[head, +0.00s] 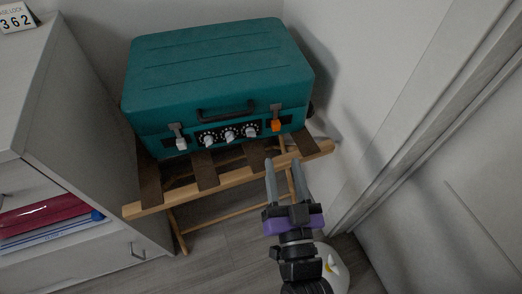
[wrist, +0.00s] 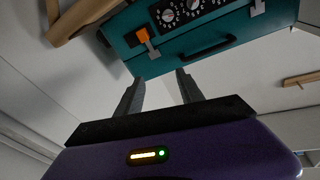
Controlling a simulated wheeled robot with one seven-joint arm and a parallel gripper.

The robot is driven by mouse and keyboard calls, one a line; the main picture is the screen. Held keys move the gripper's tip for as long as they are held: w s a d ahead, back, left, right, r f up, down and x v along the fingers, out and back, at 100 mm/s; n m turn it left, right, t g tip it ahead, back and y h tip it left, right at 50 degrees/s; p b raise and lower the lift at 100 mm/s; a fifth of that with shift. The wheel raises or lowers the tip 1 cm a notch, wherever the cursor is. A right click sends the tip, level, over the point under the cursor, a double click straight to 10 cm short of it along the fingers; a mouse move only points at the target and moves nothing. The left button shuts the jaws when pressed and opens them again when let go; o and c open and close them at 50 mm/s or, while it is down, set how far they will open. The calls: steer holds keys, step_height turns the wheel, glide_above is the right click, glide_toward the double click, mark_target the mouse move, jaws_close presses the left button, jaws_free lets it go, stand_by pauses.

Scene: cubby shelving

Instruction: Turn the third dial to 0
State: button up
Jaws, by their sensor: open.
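A teal suitcase (head: 215,70) lies flat on a wooden luggage rack, with a row of three dials on its front between two latches. The dial readings are too small to tell. My gripper (head: 282,162) is open and empty, in front of and to the right of the dials, apart from the case. Its fingers show in the wrist view (wrist: 160,77).
The rack's front wooden rail (head: 235,178) runs below the case. A black handle (head: 227,113) sticks out above the dials. A white drawer cabinet (head: 75,110) stands left, with a white wall at right. A small sign reading 362 (head: 15,18) sits on the cabinet.

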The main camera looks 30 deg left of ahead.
mark_target(251, 133)
steer(key=shift+w+a+f+n+g+y, duration=0.15)
steer(key=shift+w+a+f+g, duration=0.25)
steer(key=shift+w+a+f, duration=1.2)
steer(key=shift+w+a+f+n+g+y, duration=0.15)
steer(key=shift+w+a+f+g, duration=0.25)
steer(key=shift+w+a, duration=1.4)
steer(key=shift+w+a+f+n+g+y, duration=0.15)
steer(key=shift+w+a+f+g, duration=0.55)
steer(key=shift+a, duration=2.05)
steer(key=shift+s+f+t, duration=0.15)
steer(key=shift+f+t, duration=0.05)
steer(key=shift+t, duration=0.1)
steer(key=shift+c, duration=0.5)
jaws_close()
